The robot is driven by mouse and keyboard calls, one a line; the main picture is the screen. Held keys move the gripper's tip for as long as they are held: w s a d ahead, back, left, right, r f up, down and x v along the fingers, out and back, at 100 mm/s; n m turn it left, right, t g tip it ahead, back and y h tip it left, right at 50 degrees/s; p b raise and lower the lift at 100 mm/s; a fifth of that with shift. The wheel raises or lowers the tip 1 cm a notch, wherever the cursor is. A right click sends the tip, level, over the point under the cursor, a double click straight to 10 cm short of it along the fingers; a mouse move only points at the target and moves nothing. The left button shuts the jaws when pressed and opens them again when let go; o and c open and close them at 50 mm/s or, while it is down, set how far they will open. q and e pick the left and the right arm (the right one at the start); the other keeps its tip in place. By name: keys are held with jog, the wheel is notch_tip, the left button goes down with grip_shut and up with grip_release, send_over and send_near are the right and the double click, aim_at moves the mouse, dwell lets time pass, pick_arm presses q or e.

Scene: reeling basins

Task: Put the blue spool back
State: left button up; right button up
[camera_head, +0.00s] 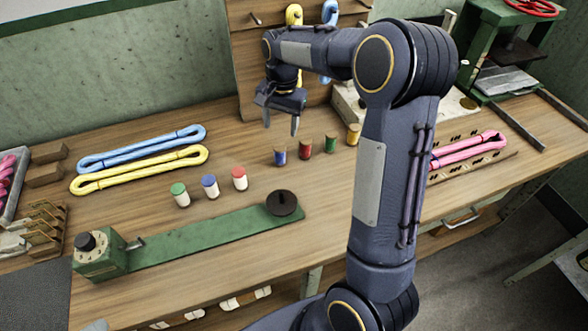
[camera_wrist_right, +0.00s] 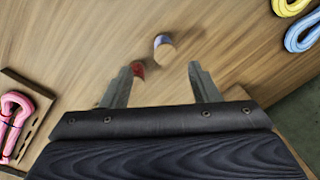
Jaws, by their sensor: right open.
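A blue spool (camera_head: 280,156) with a wood-coloured top stands upright on the wooden bench, leftmost in a row with a red spool (camera_head: 304,147), a green spool (camera_head: 330,143) and a yellow spool (camera_head: 353,134). My right gripper (camera_head: 281,122) is open and empty above the bench, near the blue and red spools. In the right wrist view the blue spool (camera_wrist_right: 164,48) lies beyond the gap between the open fingers (camera_wrist_right: 163,70). My left gripper is not in view.
Three white pieces with green (camera_head: 180,195), blue (camera_head: 210,187) and red (camera_head: 239,179) tops stand left of the spools. A green winder (camera_head: 200,236) lies in front. Blue (camera_head: 140,149) and yellow (camera_head: 140,169) hanks lie at left; a pink hank (camera_head: 468,150) lies right of my arm.

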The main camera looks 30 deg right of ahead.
jog(key=s+a+r+n+t+y, duration=0.1)
jog(key=s+a+r+n+t, duration=0.2)
jog(key=s, duration=0.5)
jog(key=s+a+r+n+y, duration=0.2)
jog(key=s+a+r, duration=0.15)
jog(key=s, duration=0.45)
jog(key=s+a+f+n+t, duration=0.2)
jog(key=s+a+n, duration=0.2)
jog(key=s, duration=0.7)
jog(key=shift+a+f, duration=0.35)
jog(key=shift+s, duration=0.15)
